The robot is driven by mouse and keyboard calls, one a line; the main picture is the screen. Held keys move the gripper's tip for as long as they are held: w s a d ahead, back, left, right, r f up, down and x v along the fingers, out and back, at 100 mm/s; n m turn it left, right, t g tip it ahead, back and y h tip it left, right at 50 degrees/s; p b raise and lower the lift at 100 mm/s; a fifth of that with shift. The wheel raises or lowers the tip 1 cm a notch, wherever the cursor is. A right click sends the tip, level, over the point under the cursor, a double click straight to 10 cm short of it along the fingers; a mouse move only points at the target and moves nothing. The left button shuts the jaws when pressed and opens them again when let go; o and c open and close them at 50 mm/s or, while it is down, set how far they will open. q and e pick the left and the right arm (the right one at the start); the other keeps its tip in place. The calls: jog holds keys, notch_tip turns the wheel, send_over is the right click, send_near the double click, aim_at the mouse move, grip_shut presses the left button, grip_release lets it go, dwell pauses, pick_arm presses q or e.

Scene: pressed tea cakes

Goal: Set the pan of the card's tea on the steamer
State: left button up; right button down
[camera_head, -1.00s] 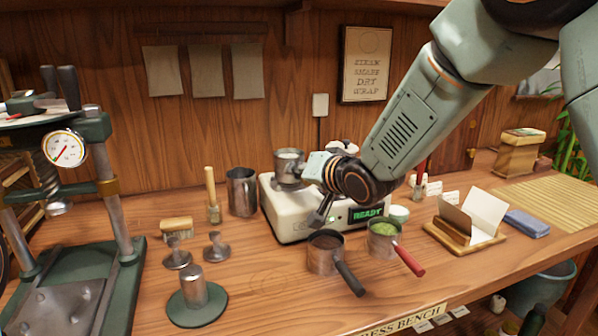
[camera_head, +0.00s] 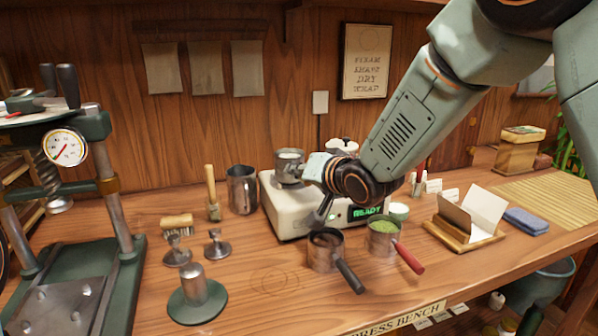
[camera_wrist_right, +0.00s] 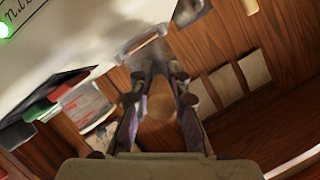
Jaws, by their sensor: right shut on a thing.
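My right gripper (camera_head: 316,172) is shut on a small metal pan (camera_head: 290,163) with pale contents. The pan is upright at the top left of the cream steamer (camera_head: 290,217); I cannot tell whether it rests there. The steamer's green display reads READY. In the right wrist view the fingers (camera_wrist_right: 158,78) close around the handle side, and the blurred metal pan (camera_wrist_right: 145,40) is beyond them. A dark-tea pan (camera_head: 320,262) with a black handle and a green-tea pan (camera_head: 380,245) with a red handle stand in front. The folded card (camera_head: 483,212) is unreadable. My left gripper is out of view.
A press (camera_head: 120,220) with a gauge stands at the left. A blue cloth (camera_head: 526,221) and a bamboo mat (camera_head: 545,200) are at the right.

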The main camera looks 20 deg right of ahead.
jog(key=shift+f, duration=0.55)
jog(key=c, duration=1.3)
grip_release()
jog(key=shift+o, duration=0.4)
jog(key=shift+f, duration=0.15)
jog(key=shift+s, duration=0.1)
jog(key=v, duration=1.2)
